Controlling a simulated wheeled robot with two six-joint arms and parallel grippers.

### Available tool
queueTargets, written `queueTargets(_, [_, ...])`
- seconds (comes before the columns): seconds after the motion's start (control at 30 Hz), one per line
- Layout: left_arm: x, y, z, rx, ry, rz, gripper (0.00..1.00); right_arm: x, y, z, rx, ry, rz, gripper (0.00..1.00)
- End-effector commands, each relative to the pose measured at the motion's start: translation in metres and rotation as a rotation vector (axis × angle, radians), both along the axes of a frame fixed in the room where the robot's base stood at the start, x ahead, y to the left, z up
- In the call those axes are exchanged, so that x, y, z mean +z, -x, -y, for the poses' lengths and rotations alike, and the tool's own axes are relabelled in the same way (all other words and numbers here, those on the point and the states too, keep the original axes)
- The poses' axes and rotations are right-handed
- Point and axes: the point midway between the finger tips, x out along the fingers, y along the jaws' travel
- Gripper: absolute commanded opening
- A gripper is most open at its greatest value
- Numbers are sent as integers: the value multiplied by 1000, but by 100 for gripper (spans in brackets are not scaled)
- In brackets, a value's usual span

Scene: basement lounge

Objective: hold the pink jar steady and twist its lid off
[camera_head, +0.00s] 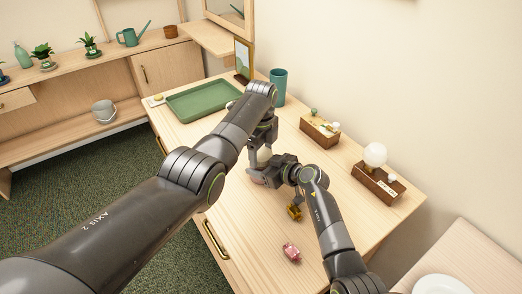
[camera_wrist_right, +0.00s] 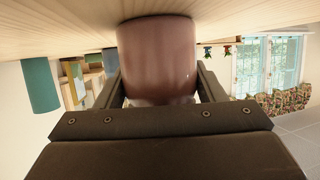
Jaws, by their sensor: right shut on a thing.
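The pink jar (camera_wrist_right: 157,58) fills the middle of the right wrist view, which is upside down, with a gripper finger on each side. In the head view only a small part of the jar (camera_head: 257,180) shows on the wooden cabinet top. My right gripper (camera_head: 266,172) reaches it from the right and is shut on its body. My left gripper (camera_head: 261,154) points down from above, directly over the jar. The arms hide most of the jar and its lid. Whether the left fingers touch or grip the lid cannot be made out.
A green tray (camera_head: 193,104), a teal cup (camera_head: 278,87) and a picture frame (camera_head: 243,62) stand toward the back. A wooden box (camera_head: 320,131) and a lamp (camera_head: 375,156) are along the wall. A small pink object (camera_head: 291,251) and a brass object (camera_head: 295,212) are near the front.

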Motion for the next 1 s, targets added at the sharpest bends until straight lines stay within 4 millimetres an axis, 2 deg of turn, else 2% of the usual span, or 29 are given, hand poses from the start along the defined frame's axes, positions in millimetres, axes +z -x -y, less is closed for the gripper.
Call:
queueTargets(0.03, [0,0,0,0,0,0,55,0,0,0,0,0,-1,0])
queueTargets(0.2, [0,0,0,0,0,0,33,0,0,0,0,0,-1,0])
queueTargets(0.37, [0,0,0,51,0,0,33,0,0,0,0,0,-1,0])
queueTargets(0.73, [1,0,0,508,-1,1,33,-1,0,0,0,0,-1,0])
queueTargets(1.0, [1,0,0,580,-1,1,33,-1,0,0,0,0,-1,0])
